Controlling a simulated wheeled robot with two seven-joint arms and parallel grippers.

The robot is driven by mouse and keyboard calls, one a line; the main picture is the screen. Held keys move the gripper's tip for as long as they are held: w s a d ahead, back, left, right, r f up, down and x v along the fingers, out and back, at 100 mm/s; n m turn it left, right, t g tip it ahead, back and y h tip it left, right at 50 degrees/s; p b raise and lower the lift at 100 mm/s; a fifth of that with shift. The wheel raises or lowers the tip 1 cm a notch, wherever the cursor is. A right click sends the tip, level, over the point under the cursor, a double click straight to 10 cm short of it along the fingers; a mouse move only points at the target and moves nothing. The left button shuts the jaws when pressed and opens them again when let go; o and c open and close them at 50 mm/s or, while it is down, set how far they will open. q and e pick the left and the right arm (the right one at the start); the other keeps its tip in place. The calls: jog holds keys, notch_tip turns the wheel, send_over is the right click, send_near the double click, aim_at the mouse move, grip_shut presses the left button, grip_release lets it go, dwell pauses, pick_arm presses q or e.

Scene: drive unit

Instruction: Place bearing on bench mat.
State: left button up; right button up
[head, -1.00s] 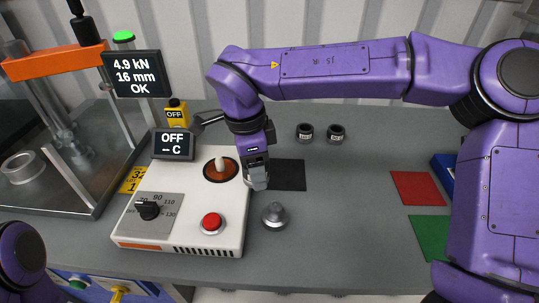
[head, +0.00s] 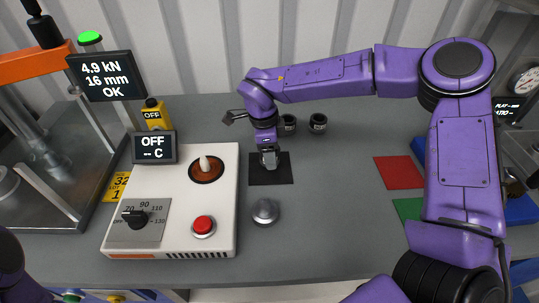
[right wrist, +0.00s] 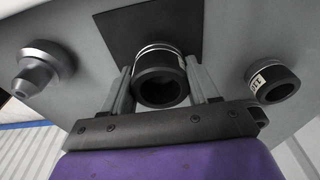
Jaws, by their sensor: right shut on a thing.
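The black bench mat (head: 284,175) lies flat on the grey bench, right of the white heater box. My right gripper (head: 269,160) is low over the mat, pointing down. In the right wrist view its two fingers (right wrist: 162,92) are shut on a dark ring-shaped bearing (right wrist: 160,85) with a light band. The black mat (right wrist: 110,30) shows behind that bearing. I cannot tell whether the bearing touches the mat. In the head view the gripper largely hides it. My left gripper is out of view.
Two dark labelled rings (head: 318,123) stand behind the mat. A silver domed part (head: 265,211) stands in front of it. The white heater box (head: 222,220) has a red button and a wooden-coloured disc. Red (head: 399,173) and green (head: 407,208) mats lie to the right.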

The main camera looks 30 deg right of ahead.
jog(key=shift+s+f, duration=0.3)
jog(key=shift+f, duration=0.65)
jog(key=shift+w+f, duration=0.2)
jog(key=o, duration=1)
jog(key=shift+s, duration=0.1)
jog(key=r, duration=0.4)
jog(key=a+r, duration=0.1)
jog(key=r, duration=0.7)
jog(key=shift+w+a+r, duration=0.1)
jog(key=shift+w+a, duration=0.1)
jog(key=shift+w, duration=0.1)
